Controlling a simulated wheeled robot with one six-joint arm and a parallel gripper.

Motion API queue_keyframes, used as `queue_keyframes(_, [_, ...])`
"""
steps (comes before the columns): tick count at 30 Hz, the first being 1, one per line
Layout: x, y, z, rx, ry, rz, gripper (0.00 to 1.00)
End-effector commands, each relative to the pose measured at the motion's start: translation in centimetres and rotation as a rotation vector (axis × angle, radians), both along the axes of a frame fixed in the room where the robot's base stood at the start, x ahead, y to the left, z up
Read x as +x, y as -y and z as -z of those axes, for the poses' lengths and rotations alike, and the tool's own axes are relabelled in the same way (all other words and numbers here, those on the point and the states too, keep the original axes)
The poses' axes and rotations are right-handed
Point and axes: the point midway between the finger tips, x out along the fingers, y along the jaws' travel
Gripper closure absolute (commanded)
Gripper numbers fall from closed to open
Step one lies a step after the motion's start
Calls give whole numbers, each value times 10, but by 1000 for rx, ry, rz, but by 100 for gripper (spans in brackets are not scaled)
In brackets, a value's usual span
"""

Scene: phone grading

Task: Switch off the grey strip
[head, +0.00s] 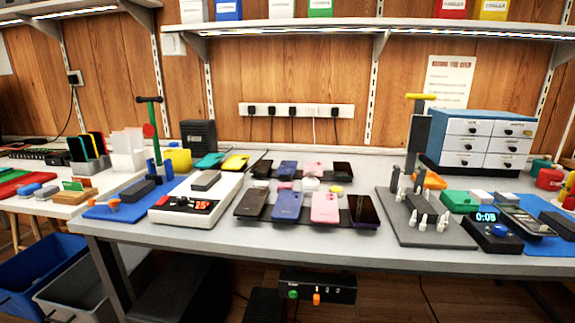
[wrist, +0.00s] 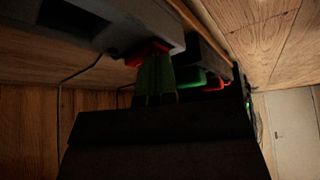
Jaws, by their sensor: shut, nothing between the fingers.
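In the wrist view a grey strip (wrist: 112,22) runs along the upper left, with a dark recess in its face. A red switch-like part (wrist: 140,56) sits at its lower edge. My gripper (wrist: 155,62) points up at this part, its two dark green fingers together and empty. The fingertips are right at the red part; I cannot tell whether they touch it. The fingers hide some of it, so its position is unclear. I cannot make out my gripper or this grey strip in the head view.
Behind the fingers, a darker unit (wrist: 205,52) has green and red parts close by. A cable (wrist: 85,72) hangs at left. In the head view, a black box (head: 318,287) with green and orange knobs sits under the crowded table (head: 240,238). A pale socket strip (head: 345,110) is on the wall.

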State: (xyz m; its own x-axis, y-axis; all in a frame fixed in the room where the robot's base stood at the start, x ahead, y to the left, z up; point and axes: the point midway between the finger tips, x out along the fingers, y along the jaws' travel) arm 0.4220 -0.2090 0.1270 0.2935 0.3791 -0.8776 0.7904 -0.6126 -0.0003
Motion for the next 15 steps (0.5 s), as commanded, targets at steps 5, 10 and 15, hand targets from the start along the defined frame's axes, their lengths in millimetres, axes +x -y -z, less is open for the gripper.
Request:
queue_keyframes(5, [0, 0, -6, 0, 0, 0, 100])
queue_keyframes(10, [0, 0, -19, -1, 1, 0, 100])
queue_keyframes(15, [0, 0, -34, -1, 1, 0, 100])
